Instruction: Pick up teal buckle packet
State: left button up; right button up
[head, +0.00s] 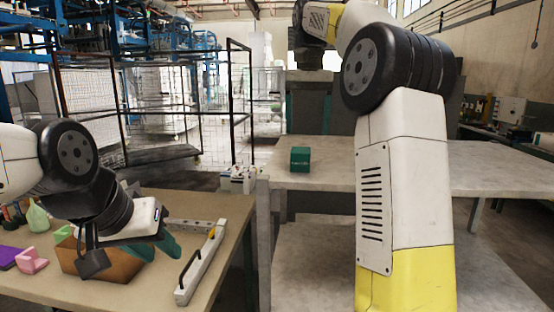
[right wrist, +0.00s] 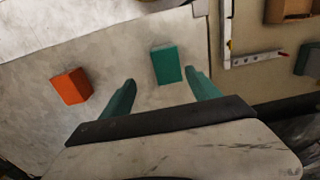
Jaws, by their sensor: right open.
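The teal buckle packet (head: 300,159) is a small block on the grey table, left of my right arm in the head view. It also shows in the right wrist view (right wrist: 166,64), just beyond the fingertips and closer to the right-hand finger. My right gripper (right wrist: 160,79) is open and empty, its two teal fingers apart; the packet is not between them. My right gripper cannot be made out in the head view. My left gripper (head: 158,247) hangs by the brown box on the left table; its finger gap is unclear.
An orange block (right wrist: 69,86) lies on the grey table left of the packet in the right wrist view. The left table holds a brown box (head: 110,266), a white rail with a handle (head: 202,264), a pink block (head: 32,262) and a purple piece (head: 10,257).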

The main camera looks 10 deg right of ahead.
aim_at(301, 150)
jog(key=shift+w+a, duration=0.2)
jog(key=shift+w, duration=0.15)
jog(key=shift+a+f, duration=0.1)
jog(key=shift+f, duration=0.25)
jog(key=shift+a+f, duration=0.2)
jog(key=shift+f, duration=1.6)
jog(key=shift+a+f, duration=0.15)
jog(key=shift+f, duration=1.6)
jog(key=shift+c, duration=0.2)
grip_shut()
jog(key=shift+r, duration=0.15)
